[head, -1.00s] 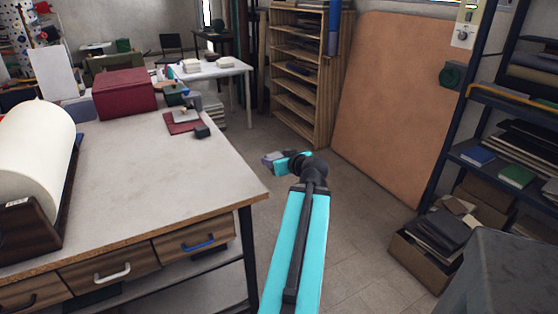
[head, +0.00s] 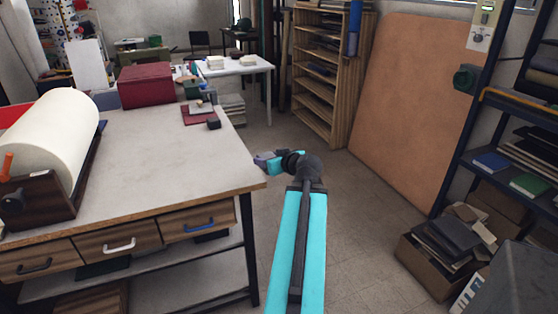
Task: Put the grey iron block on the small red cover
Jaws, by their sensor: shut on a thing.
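My gripper (head: 262,162) is at the end of my cyan arm, beyond the right edge of the workbench, over the floor in the picture. It is shut on a small grey piece (head: 260,157), which looks like the grey iron block; its outline merges with the grey fingers. A small dark red cover (head: 189,119) lies flat near the far right edge of the workbench, to the left of and beyond my gripper. A light greyish piece (head: 203,108) lies at its far side, and a small dark block (head: 213,124) stands by its right edge.
The workbench (head: 150,150) has a clear middle. A large red box (head: 146,84) stands at its back, and a white paper roll (head: 55,140) at its left. A wooden shelf (head: 318,85) and a leaning brown board (head: 405,110) stand beyond. Boxes (head: 440,255) crowd the right floor.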

